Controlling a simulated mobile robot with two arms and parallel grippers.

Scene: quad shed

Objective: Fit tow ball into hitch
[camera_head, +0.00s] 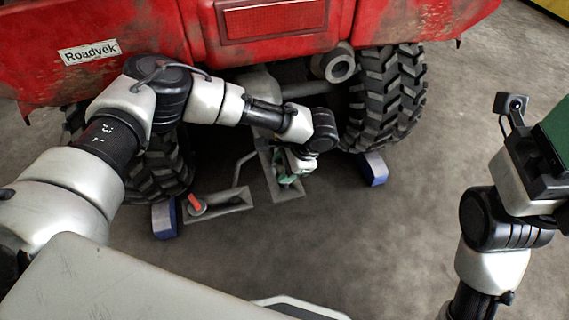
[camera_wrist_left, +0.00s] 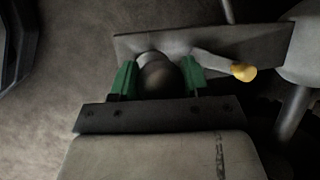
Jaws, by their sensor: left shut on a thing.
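My left gripper (camera_head: 290,172) reaches in low behind the red quad, its green fingers beside a dark grey hitch plate (camera_head: 288,194). In the left wrist view, the green fingers of this gripper (camera_wrist_left: 158,82) are shut on the dark round tow ball (camera_wrist_left: 160,78). The ball lies right in front of the grey hitch plate (camera_wrist_left: 265,40); I cannot tell whether its shank sits in a hole there. A lever with a yellow tip (camera_wrist_left: 243,72) sticks out right of the ball. My right gripper (camera_head: 552,140) is at the right edge, partly cut off, its fingertips unseen.
The red quad (camera_head: 340,20) with its knobby tyre (camera_head: 388,95) fills the back. A grey bar (camera_head: 228,204) with a red lever (camera_head: 196,204) lies left of the plate. Blue chocks stand at the left (camera_head: 165,219) and right (camera_head: 373,169) wheels. The floor at right front is clear.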

